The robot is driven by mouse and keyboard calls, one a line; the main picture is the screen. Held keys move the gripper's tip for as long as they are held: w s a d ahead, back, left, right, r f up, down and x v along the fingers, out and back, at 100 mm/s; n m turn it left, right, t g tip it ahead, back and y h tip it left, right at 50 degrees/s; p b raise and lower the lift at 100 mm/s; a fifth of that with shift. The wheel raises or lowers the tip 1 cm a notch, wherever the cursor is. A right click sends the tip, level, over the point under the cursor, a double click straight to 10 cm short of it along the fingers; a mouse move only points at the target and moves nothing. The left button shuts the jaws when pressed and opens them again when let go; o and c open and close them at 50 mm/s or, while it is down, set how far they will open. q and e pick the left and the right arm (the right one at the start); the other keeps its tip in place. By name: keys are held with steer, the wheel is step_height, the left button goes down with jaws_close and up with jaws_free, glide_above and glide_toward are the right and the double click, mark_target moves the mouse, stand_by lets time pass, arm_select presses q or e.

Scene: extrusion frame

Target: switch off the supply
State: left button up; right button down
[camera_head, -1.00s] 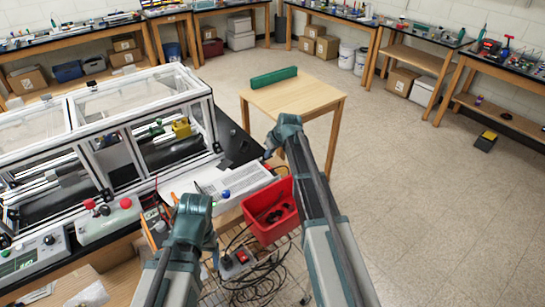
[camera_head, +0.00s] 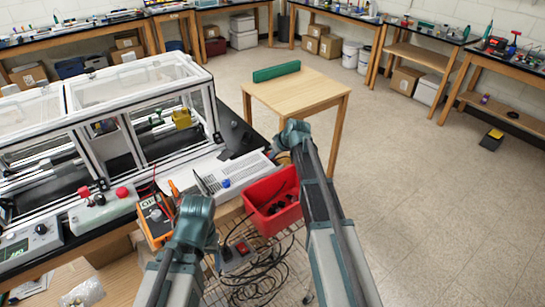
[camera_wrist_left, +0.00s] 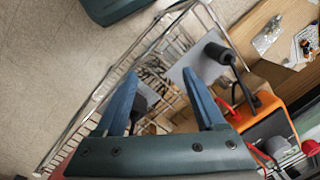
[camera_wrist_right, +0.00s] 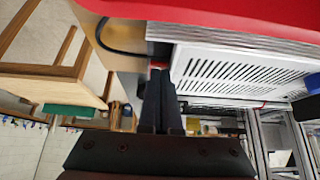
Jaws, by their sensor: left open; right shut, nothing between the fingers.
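The supply (camera_head: 232,172) is a white vented box with a blue knob, lying on the black bench near its right end. In the right wrist view its slotted casing (camera_wrist_right: 235,72) fills the upper right. A small red part (camera_wrist_right: 158,66) shows just beyond my right fingertips; whether they touch it I cannot tell. My right gripper (camera_wrist_right: 161,76) is shut and empty beside the casing's end. My left gripper (camera_wrist_left: 160,78) is open and empty above a wire shelf. In the head view my arms hide both sets of fingertips.
A red bin (camera_head: 272,203) stands in front of the supply. An orange meter (camera_head: 155,220) is left of it. A grey box with a red switch (camera_head: 238,252) and loose black cables lie below. A clear-walled frame enclosure (camera_head: 130,110) fills the left; open floor lies right.

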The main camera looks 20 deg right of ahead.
arm_select(q)
steer(key=shift+r, duration=0.15)
arm_select(e)
steer(key=shift+w+r, duration=0.1)
steer(key=shift+w, duration=0.1)
arm_select(q)
steer(key=shift+r+p, duration=0.3)
steer(key=shift+p, duration=0.15)
arm_select(e)
steer(key=shift+w+a+r, duration=0.25)
steer(key=shift+w+r, duration=0.05)
steer(key=shift+w, duration=0.25)
arm_select(q)
steer(key=shift+r, duration=0.1)
arm_select(e)
steer(key=shift+r, duration=0.1)
